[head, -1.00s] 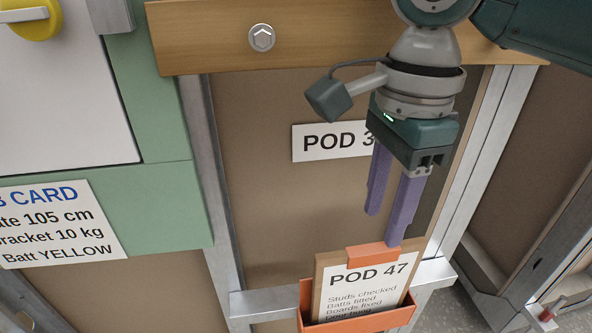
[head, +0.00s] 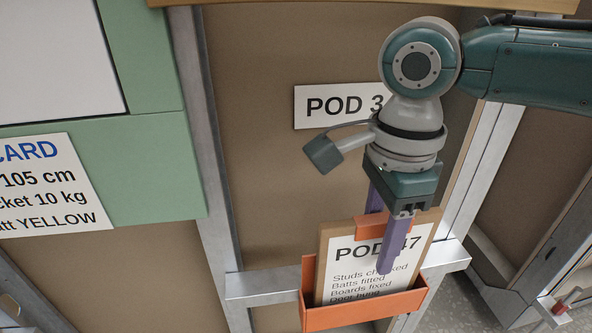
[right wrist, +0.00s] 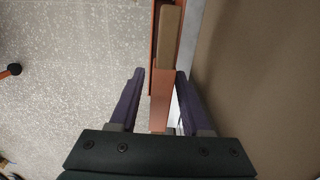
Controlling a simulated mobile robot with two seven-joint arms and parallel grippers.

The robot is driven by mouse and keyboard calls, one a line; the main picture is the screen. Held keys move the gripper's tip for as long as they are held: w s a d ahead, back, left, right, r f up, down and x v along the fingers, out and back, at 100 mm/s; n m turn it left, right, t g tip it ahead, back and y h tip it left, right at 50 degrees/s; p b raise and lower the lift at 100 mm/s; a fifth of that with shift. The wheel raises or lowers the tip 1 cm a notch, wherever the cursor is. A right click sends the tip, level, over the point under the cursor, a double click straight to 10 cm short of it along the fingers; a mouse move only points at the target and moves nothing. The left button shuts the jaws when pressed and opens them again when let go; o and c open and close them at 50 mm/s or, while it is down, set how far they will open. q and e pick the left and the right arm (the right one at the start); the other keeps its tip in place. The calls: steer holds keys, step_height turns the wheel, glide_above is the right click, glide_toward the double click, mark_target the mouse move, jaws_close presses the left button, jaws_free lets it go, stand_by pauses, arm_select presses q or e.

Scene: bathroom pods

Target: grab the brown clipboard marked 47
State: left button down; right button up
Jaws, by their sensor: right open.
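The brown clipboard (head: 350,268) stands upright, slightly tilted, in an orange holder (head: 365,312). Its white sheet reads POD 47, partly covered by my finger, and an orange clip (head: 366,224) is on its top edge. My right gripper (head: 382,240) is open and points down over the clip. One purple finger is in front of the sheet; the other passes behind the board, its tip hidden. In the right wrist view the clipboard's top edge (right wrist: 170,38) runs between the two spread fingers (right wrist: 160,75), with gaps visible on both sides. My left gripper is out of view.
The holder hangs on a metal rail (head: 255,284) in front of a brown panel. A POD 3 sign (head: 335,106), partly hidden by my arm, is above. A green wall with a white card (head: 50,190) is at left. Metal posts stand on both sides.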

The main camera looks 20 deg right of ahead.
steer(key=shift+c, duration=0.4)
jaws_close()
stand_by(0.9)
